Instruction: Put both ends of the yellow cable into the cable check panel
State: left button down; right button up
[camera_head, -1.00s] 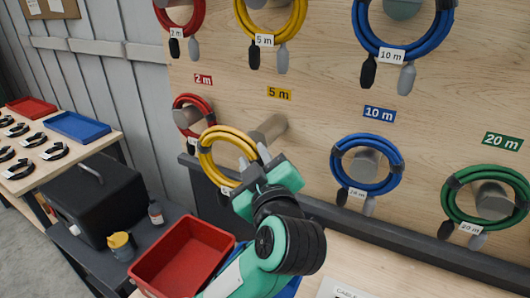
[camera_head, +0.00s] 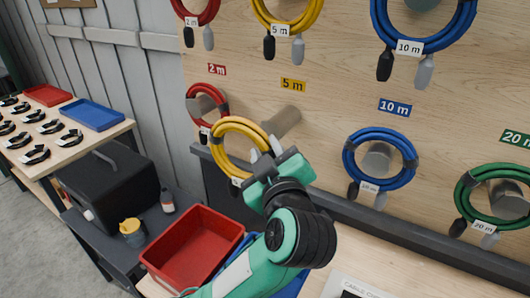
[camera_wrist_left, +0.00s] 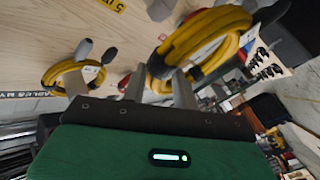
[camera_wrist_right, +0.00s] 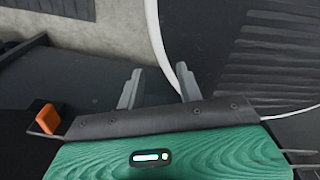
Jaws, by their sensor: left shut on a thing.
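My left gripper (camera_head: 265,158) is shut on the coil's right side. The coil is large in the left wrist view (camera_wrist_left: 205,40), at my left fingertips (camera_wrist_left: 158,82). Its plug ends are mostly hidden in the head view; a white tag (camera_head: 237,182) shows below it. A white panel with partly cut-off "CABLE C" lettering (camera_head: 350,286), probably the cable check panel, lies at the bottom edge. My right gripper (camera_wrist_right: 158,88) is open and empty, seen only in its wrist view.
Another yellow coil (camera_head: 262,22) hangs above on the board. Red (camera_head: 192,100), blue (camera_head: 350,160) and green (camera_head: 463,200) coils hang around it. A red bin (camera_head: 195,250) stands below left, beside a black case (camera_head: 110,185). A dark rail runs below the pegs.

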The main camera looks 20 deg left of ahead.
pick_arm(q)
jog(key=shift+w+d, duration=0.15)
jog(key=shift+w, duration=0.75)
jog(key=shift+w+p, duration=0.3)
jog(key=shift+p, duration=0.05)
jog(key=w+d+p, duration=0.1)
jog(key=w+p, duration=0.1)
jog(key=w, duration=0.4)
jog(key=shift+w+d+f, duration=0.15)
jog(key=shift+w+f, duration=0.1)
jog(key=shift+w, duration=0.05)
dwell(1.3)
jog(key=shift+w, duration=0.35)
jog(key=shift+w+d+f+p, duration=0.1)
jog(key=shift+w+d+p, duration=0.05)
jog(key=shift+w+p, duration=0.4)
jog(key=shift+w, duration=0.45)
jog(key=shift+w+d+f+p, duration=0.15)
jog(key=shift+w+p, duration=0.1)
jog(key=shift+w, duration=0.55)
jog(key=shift+w+d+p, duration=0.2)
jog(key=shift+w+p, duration=0.05)
jog(key=shift+w, duration=0.6)
jog(key=shift+w+d+f+p, duration=0.15)
jog(key=shift+w+p, duration=0.1)
jog(key=shift+w, duration=0.55)
jog(key=shift+r, duration=0.1)
